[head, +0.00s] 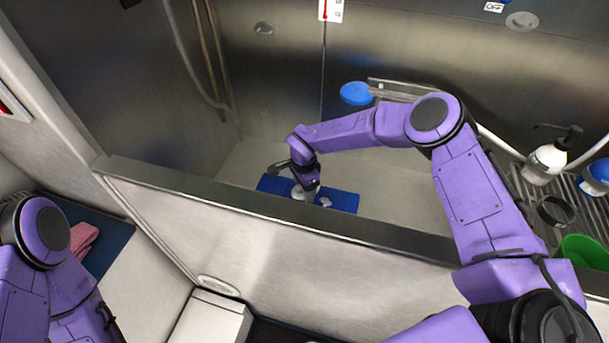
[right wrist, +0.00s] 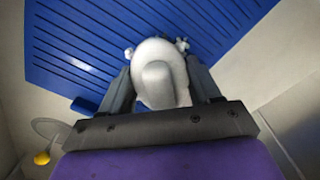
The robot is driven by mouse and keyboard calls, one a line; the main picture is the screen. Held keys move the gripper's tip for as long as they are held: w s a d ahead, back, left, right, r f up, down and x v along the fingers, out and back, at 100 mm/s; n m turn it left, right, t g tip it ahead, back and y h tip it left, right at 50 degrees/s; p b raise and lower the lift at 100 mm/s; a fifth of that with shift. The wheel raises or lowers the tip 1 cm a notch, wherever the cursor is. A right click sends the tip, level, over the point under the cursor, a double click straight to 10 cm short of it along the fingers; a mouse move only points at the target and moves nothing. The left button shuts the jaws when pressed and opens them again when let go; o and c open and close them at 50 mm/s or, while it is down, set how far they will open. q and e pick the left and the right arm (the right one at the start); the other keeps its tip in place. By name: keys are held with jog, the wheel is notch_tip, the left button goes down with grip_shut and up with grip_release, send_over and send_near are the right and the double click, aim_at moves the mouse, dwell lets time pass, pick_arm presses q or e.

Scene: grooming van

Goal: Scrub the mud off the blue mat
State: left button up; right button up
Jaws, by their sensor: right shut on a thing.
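The blue mat (head: 343,201) lies on the floor of the metal tub, and its ridged surface fills the upper part of the right wrist view (right wrist: 80,55). My right gripper (head: 305,188) is down over the middle of the mat. It is shut on a white, rounded scrubber (right wrist: 158,68), which appears to rest on the mat. Small white clumps (right wrist: 182,45) show on the mat beside the scrubber. I see no brown mud on the visible part; the area under the scrubber and gripper is hidden. My left arm is at the left edge, with its gripper out of sight.
The tub's front wall rim (head: 250,207) runs between me and the mat. A blue round object (head: 356,93) is at the back wall. A white pump bottle (head: 545,162) and a green container (head: 585,251) stand on the right rack. A pink cloth (head: 83,238) lies at left.

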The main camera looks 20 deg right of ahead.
notch_tip(320, 180, up, 2)
jog(key=shift+a+r+p, duration=0.1)
jog(key=shift+p, duration=0.45)
jog(key=shift+r+p, duration=1.05)
jog(key=shift+r, duration=0.4)
